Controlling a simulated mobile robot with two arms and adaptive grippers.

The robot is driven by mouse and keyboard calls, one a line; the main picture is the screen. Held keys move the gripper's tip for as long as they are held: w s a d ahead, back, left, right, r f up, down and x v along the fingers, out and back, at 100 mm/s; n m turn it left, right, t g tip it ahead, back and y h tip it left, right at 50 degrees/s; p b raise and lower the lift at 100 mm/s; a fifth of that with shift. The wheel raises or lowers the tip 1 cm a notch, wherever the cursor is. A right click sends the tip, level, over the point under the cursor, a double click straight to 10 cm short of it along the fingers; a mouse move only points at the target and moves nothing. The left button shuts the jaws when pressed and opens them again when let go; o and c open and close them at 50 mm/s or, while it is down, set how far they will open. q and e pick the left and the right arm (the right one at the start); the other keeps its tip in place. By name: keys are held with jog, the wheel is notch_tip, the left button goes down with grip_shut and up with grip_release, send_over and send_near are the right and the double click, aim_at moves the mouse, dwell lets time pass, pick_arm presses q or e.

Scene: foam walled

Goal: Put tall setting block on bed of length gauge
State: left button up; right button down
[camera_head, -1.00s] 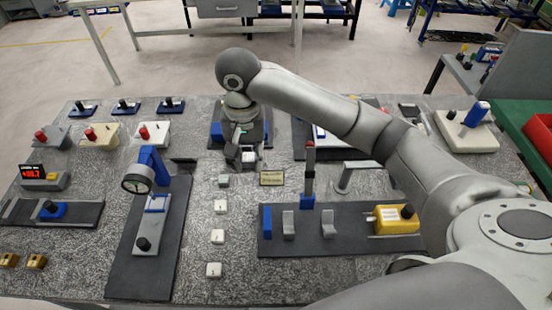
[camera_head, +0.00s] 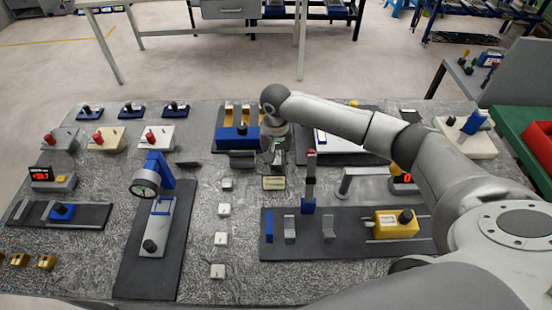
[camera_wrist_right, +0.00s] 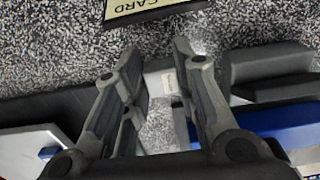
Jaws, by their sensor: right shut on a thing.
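My right gripper (camera_head: 277,160) is above the table's middle, just behind the small card (camera_head: 274,183). In the right wrist view its fingers (camera_wrist_right: 157,70) are shut on a pale block (camera_wrist_right: 160,82), which seems to be the tall setting block; the fingers hide much of it. Whether the block touches the surface below cannot be told. A dark bench with a blue end stop (camera_head: 269,227), two grey supports and a yellow carriage (camera_head: 396,224) lies front right. It may be the length gauge, and its bed (camera_head: 350,247) shows. My left gripper is not in view.
Several small white blocks (camera_head: 221,239) stand in a column left of the bench. A dial stand (camera_head: 146,184) and a display unit (camera_head: 52,179) are farther left. A blue fixture (camera_head: 238,138) stands beside the gripper; a red-topped post (camera_head: 309,180) stands to its front right.

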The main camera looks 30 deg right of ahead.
jog(key=shift+a+f, duration=0.1)
jog(key=c, duration=1.2)
grip_release()
jog(key=shift+o, duration=0.2)
